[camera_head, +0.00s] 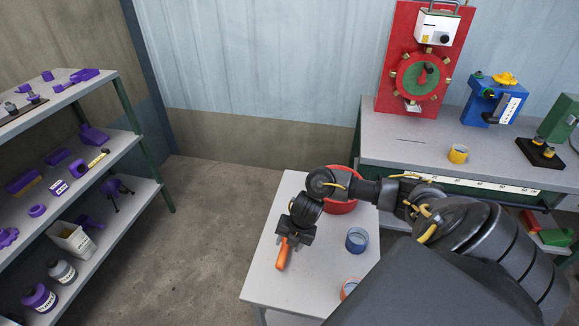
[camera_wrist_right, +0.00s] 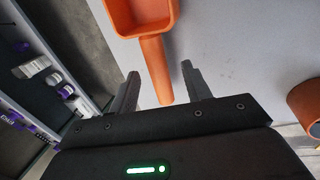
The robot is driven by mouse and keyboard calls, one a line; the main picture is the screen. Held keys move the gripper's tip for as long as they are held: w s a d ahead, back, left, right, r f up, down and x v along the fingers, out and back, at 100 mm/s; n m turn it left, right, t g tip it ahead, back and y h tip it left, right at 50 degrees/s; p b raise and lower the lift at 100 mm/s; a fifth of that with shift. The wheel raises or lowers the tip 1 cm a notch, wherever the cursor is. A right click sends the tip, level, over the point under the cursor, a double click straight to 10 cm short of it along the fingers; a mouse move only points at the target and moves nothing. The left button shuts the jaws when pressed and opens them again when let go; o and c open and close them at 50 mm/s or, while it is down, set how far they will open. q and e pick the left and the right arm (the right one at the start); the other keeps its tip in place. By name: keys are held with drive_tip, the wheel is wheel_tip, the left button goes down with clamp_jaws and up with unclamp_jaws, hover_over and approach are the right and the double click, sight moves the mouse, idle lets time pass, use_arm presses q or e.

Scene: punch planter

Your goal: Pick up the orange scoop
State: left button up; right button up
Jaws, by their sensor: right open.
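The orange scoop (camera_head: 281,256) lies on the small grey table (camera_head: 257,283), partly hidden under my right gripper (camera_head: 292,238) in the head view. In the right wrist view the scoop's bowl (camera_wrist_right: 142,14) is at the top and its handle runs down between the two fingers of my right gripper (camera_wrist_right: 160,72). The fingers are open, one on each side of the handle, with a visible gap on both sides. Whether the fingers are level with the handle or above it I cannot tell. My left gripper is not in view.
A red bowl (camera_head: 341,207), a blue cup (camera_head: 357,240) and an orange cup (camera_head: 348,289) stand on the small table. A workbench (camera_head: 390,148) with a red panel (camera_head: 396,100) is behind right. Shelves (camera_head: 118,148) with purple items stand left. Floor (camera_head: 212,225) between is clear.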

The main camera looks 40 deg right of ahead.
sight(286, 246)
drive_tip(key=x, duration=0.4)
drive_tip(key=shift+w+a+f, duration=0.1)
drive_tip(key=shift+w+f, duration=0.1)
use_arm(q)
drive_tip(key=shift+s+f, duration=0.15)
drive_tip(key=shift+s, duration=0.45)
use_arm(e)
clamp_jaws()
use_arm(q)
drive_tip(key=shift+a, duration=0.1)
use_arm(e)
drive_tip(key=shift+r, duration=0.15)
